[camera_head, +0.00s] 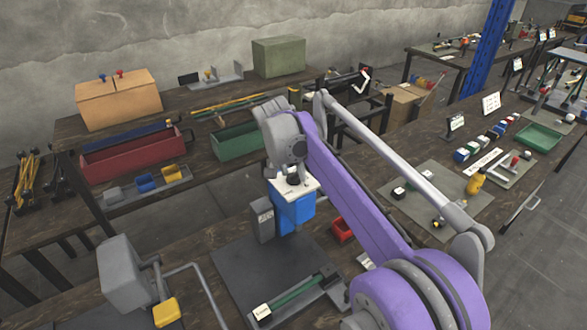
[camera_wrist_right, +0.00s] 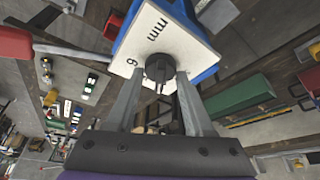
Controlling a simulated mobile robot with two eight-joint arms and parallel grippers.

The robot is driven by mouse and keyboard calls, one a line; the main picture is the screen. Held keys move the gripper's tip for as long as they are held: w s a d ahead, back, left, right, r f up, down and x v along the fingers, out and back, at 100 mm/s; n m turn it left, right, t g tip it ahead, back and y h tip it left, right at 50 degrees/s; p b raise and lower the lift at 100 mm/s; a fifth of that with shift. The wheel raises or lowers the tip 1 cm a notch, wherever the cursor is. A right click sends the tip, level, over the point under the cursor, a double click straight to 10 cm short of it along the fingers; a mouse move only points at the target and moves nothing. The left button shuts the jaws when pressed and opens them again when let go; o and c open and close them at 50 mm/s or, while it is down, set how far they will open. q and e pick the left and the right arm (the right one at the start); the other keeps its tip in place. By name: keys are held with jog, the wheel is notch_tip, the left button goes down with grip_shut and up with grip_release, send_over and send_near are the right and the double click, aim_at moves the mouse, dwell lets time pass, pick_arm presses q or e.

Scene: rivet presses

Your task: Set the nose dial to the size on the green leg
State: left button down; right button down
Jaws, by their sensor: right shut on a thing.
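The blue press nose (camera_head: 293,211) has a white dial plate (camera_head: 308,186) on top. In the right wrist view the plate (camera_wrist_right: 190,45) shows "mm" and a numeral that looks like 6 or 9. My left gripper is not in view.
A grey block-shaped device (camera_head: 125,272) with a bent rod and yellow part stands left of the dark mat (camera_head: 235,270). Red (camera_head: 130,155) and green (camera_head: 236,143) trays stand on the back bench.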

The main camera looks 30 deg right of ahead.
jog(key=m, duration=0.2)
jog(key=m+g+p, duration=0.1)
jog(key=m, duration=0.1)
jog(key=shift+w+a+r+m+g+h, duration=0.1)
jog(key=shift+w+r+m+g+h, duration=0.1)
jog(key=shift+m+g+h, duration=0.1)
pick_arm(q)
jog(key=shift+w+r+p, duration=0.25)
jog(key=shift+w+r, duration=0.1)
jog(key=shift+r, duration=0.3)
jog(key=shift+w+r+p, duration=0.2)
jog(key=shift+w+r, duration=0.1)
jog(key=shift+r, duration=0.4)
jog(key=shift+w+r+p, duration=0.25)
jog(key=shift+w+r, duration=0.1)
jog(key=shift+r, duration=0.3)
pick_arm(e)
jog(key=shift+f+m+g, duration=0.15)
jog(key=shift+m+g, duration=0.45)
jog(key=shift+m, duration=1.2)
jog(key=shift+c, duration=1.4)
grip_release()
